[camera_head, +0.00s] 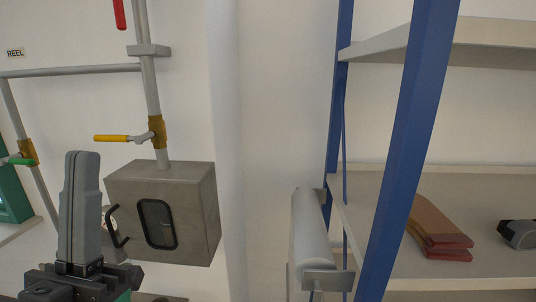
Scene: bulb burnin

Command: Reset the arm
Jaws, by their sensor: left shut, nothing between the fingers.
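My left gripper (80,207) is in the lower left of the head view. It points up, its fingers are closed together, and nothing is between them. It stands in front of the wall, left of a grey metal box (190,215) with a small dark-framed window. My right gripper is not in view. No bulb can be made out.
A pipe with a yellow-handled valve (112,138) runs down into the box. A green-handled valve (20,161) is at far left. A blue-post shelf (415,130) stands at right, holding reddish-brown pieces (438,228). A grey roll (310,235) hangs beside it.

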